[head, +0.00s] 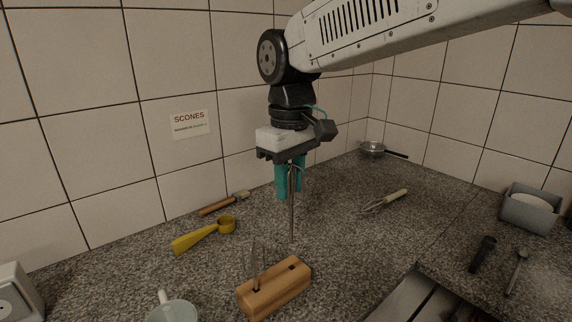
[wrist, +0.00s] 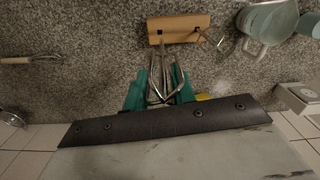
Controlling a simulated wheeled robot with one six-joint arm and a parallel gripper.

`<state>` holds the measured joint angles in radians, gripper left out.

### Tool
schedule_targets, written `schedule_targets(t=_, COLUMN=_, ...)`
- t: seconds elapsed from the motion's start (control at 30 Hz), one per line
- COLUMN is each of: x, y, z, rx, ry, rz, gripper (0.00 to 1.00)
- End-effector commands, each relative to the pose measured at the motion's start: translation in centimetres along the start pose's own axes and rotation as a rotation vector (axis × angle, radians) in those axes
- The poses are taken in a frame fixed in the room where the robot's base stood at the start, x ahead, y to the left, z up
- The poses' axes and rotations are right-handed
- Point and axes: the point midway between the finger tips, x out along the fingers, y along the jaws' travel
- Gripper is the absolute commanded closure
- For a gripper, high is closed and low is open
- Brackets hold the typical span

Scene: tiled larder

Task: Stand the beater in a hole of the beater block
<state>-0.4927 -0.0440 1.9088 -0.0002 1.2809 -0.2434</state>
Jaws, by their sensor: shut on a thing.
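My gripper (head: 290,192) has teal fingers shut on the metal beater (head: 292,215). The beater hangs upright, its thin shaft pointing down and its wire loops near the fingers. In the wrist view the beater (wrist: 160,88) shows between the fingers. The wooden beater block (head: 262,300) lies on the counter below and slightly left of the beater; it also shows in the wrist view (wrist: 172,34). Another beater (head: 255,260) stands in the block's left hole. The block's right hole looks empty. The held beater's lower end appears above and behind the block, apart from it.
A yellow scoop (head: 200,237) and a wooden-handled brush (head: 225,203) lie to the left. A pale green jug (head: 172,310) stands at the front left. A whisk (head: 385,200) and a sieve (head: 372,148) lie behind right. A grey tub (head: 525,210) stands far right.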

Motion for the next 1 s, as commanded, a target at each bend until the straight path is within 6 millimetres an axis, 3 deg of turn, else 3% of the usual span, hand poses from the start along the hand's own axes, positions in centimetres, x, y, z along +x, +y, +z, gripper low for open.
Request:
schedule_targets(t=0.5, x=0.1, y=-0.1, z=0.3, rx=-0.050, ry=0.000, rz=0.001, gripper=0.90)
schedule_targets(t=1.0, x=4.7, y=-0.1, z=0.2, rx=-0.047, ry=-0.002, rz=0.000, gripper=0.90)
